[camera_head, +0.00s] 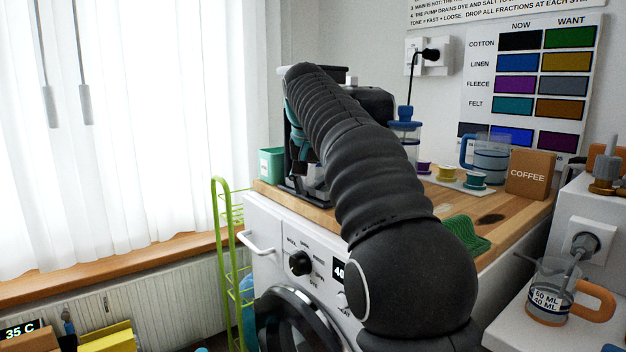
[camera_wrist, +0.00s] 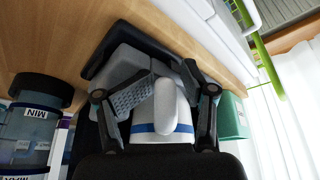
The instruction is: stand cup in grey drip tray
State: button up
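A white cup (camera_wrist: 143,137) with a blue band and a white handle is between the fingers of my gripper (camera_wrist: 168,75) in the wrist view. The fingers appear closed against its sides. The grey drip tray (camera_wrist: 117,66), with a dark rim, lies just beyond the cup. I cannot tell whether the cup touches it. In the head view, the dark base of the coffee machine (camera_head: 298,197) shows left of my arm.
The wooden worktop (camera_head: 500,218) holds a teal container (camera_head: 271,165), a blue-lidded jar (camera_head: 404,130), a jug (camera_head: 491,158), small coloured spools (camera_head: 447,172), a coffee box (camera_head: 528,174) and a green cloth (camera_head: 466,232). A green rack (camera_head: 226,235) stands beside the washing machine (camera_head: 279,232).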

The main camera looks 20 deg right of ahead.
jog(key=shift+r, duration=0.2)
dwell(0.5)
jog(key=shift+r+p, duration=0.35)
jog(key=p+v, duration=0.2)
jog(key=v, duration=1)
jog(key=shift+a+r, duration=0.1)
jog(key=shift+r, duration=0.05)
jog(key=s+f+n+t+y, duration=0.1)
jog(key=s+f+n, duration=0.3)
jog(key=s+f, duration=2.7)
notch_tip(320, 180, down, 2)
jog(key=shift+s+a+f+t+y, duration=0.15)
jog(key=shift+a+t+y, duration=0.15)
jog(key=shift+a, duration=0.15)
